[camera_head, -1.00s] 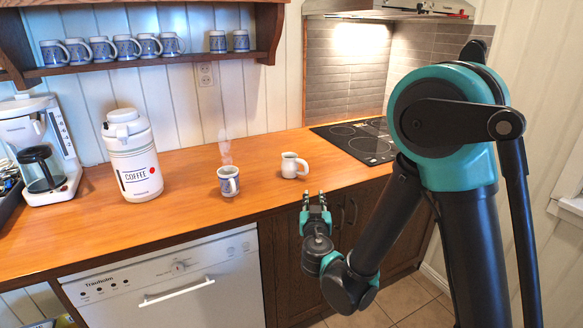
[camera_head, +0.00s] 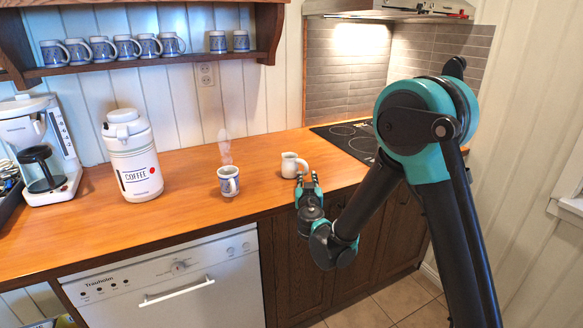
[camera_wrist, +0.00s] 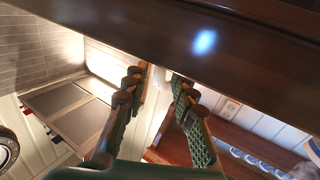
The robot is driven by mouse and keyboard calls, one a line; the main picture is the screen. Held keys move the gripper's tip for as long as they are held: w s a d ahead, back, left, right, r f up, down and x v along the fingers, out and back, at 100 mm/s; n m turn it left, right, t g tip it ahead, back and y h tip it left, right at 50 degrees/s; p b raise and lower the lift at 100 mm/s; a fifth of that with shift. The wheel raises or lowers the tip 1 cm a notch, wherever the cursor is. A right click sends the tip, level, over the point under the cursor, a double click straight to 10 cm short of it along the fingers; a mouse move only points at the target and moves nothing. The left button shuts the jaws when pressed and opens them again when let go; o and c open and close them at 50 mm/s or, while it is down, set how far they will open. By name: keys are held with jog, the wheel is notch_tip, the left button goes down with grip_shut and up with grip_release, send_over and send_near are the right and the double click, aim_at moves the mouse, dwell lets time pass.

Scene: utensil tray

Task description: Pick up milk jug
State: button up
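The milk jug (camera_head: 292,165) is small and white with a handle. It stands upright on the wooden counter, right of the patterned mug, in the head view. My gripper (camera_head: 308,178) is at the counter's front edge, just in front of and slightly right of the jug. In the wrist view my gripper (camera_wrist: 160,82) has its two fingers apart with nothing between them. The jug does not show in the wrist view.
A steaming blue-and-white mug (camera_head: 228,181) stands left of the jug. A coffee flask (camera_head: 132,165) and coffee maker (camera_head: 38,150) are farther left. A black cooktop (camera_head: 350,140) lies at the right. A shelf (camera_head: 150,62) with several mugs hangs above.

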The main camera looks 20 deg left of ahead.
aim_at(306, 170)
jog(key=x, duration=0.5)
jog(key=shift+s+a+r, duration=0.1)
jog(key=shift+r, duration=0.3)
grip_shut()
